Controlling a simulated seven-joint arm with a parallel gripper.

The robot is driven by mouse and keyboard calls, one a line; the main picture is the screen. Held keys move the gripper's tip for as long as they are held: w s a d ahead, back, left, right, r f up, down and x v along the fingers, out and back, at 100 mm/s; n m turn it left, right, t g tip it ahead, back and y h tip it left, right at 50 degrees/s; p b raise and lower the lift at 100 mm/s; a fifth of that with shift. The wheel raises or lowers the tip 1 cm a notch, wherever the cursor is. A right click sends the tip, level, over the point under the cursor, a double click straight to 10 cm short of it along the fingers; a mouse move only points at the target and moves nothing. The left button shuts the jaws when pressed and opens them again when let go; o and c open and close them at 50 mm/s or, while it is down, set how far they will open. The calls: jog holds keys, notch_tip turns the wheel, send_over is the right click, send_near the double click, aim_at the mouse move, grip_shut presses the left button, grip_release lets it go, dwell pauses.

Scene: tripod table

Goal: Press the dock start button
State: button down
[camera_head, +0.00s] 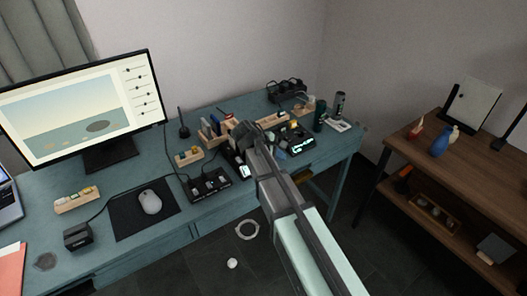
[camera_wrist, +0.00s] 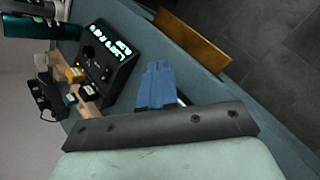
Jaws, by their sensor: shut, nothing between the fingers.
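A black device with glowing green markings and a round dark knob (camera_wrist: 88,52) sits on the teal desk (camera_wrist: 150,28) in the wrist view. It appears in the head view as the black unit with a green-lit face (camera_head: 298,145), right of my arm. I cannot tell which part is the dock start button. My gripper (camera_wrist: 158,82) shows blue fingertips in the wrist view, shut and empty, to the right of the device and apart from it in the picture. In the head view my arm hides the fingertips. A second black unit with a lit screen (camera_head: 242,170) is partly covered by my arm.
A black switch box (camera_head: 208,185), wooden holders (camera_head: 190,156), a dark green cylinder (camera_head: 320,117) and a black rack (camera_head: 287,91) crowd the desk. A monitor (camera_head: 85,110) and mouse (camera_head: 150,201) are left. A wooden panel (camera_wrist: 190,42) juts from the desk's edge. A brown shelf (camera_head: 470,165) stands right.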

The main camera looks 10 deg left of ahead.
jog(key=w+a+r+n+t, duration=0.2)
jog(key=w+a+r, duration=0.1)
jog(key=a+r, duration=0.4)
notch_tip(320, 180, up, 3)
jog(key=shift+w+r, duration=0.2)
jog(key=shift+w, duration=0.15)
jog(key=shift+a+f, duration=0.1)
jog(key=shift+f, duration=4.3)
jog(key=shift+f, duration=0.15)
jog(key=shift+f, duration=0.3)
jog(key=shift+f, duration=0.3)
jog(key=shift+r, duration=0.75)
